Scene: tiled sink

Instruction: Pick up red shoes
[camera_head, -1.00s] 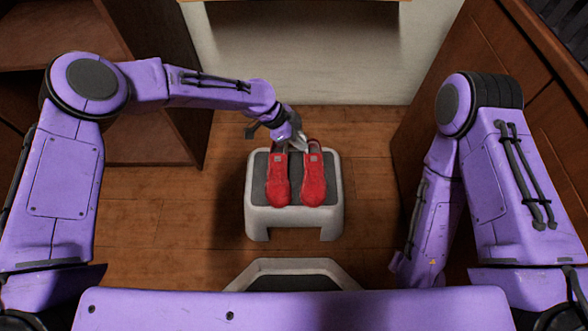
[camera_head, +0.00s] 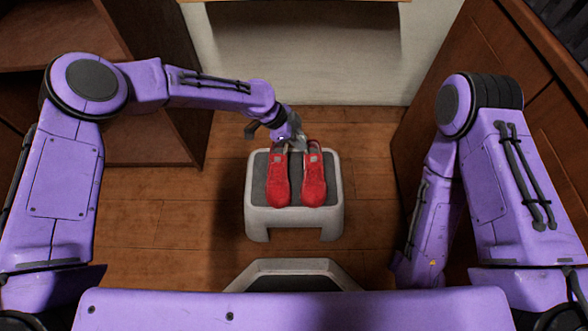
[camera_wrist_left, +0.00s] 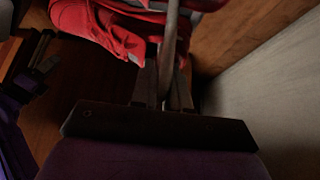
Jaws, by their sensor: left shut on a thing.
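A pair of red shoes sits on a grey-topped step stool, toes toward me: the left shoe (camera_head: 279,182) and the right shoe (camera_head: 314,181) side by side. My left gripper (camera_head: 296,145) is at their heel ends, shut on the inner heel part of the red shoes. In the left wrist view, red shoe fabric (camera_wrist_left: 112,28) lies at the top left, close to the narrow fingers (camera_wrist_left: 167,75). Which shoe the fingers grip, or whether they hold both, is unclear. The shoes appear to rest on the stool. My right gripper is out of view.
The white stool (camera_head: 294,218) stands on a wooden floor (camera_head: 190,220). A second stool or step (camera_head: 290,267) is nearer me. A wooden cabinet (camera_head: 165,135) is at the left, wooden drawers (camera_head: 545,110) at the right, and a pale wall (camera_head: 310,65) behind.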

